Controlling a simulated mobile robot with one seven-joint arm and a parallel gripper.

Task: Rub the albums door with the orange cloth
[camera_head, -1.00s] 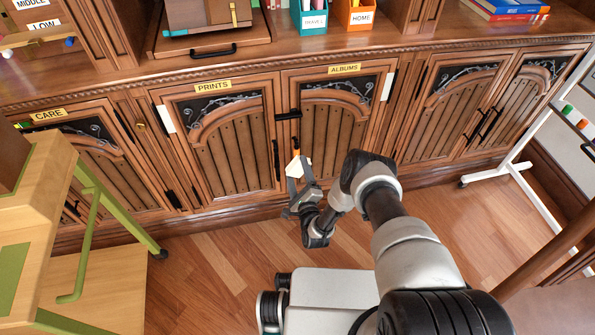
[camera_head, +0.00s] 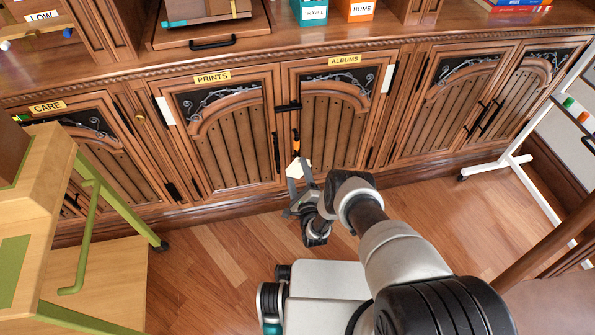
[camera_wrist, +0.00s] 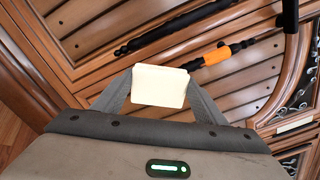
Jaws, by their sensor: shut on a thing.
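The albums door (camera_head: 333,130) is closed, a brown panelled cupboard door under the yellow ALBUMS label (camera_head: 344,60). A small orange piece (camera_head: 296,140) is at the slim dark handle on its left side. It also shows in the wrist view (camera_wrist: 217,55); I cannot tell whether it is cloth or part of the handle. My gripper (camera_head: 299,176) is low in front of the door's left edge. In the wrist view its fingers (camera_wrist: 160,92) are shut on a cream-white block (camera_wrist: 159,86), apart from the orange piece in the picture. No other orange cloth is clear.
The prints door (camera_head: 228,135) is closed on the left, with a black latch (camera_head: 288,107) at the seam. A green-legged wooden cart (camera_head: 100,200) stands left and a white-framed stand (camera_head: 520,165) right.

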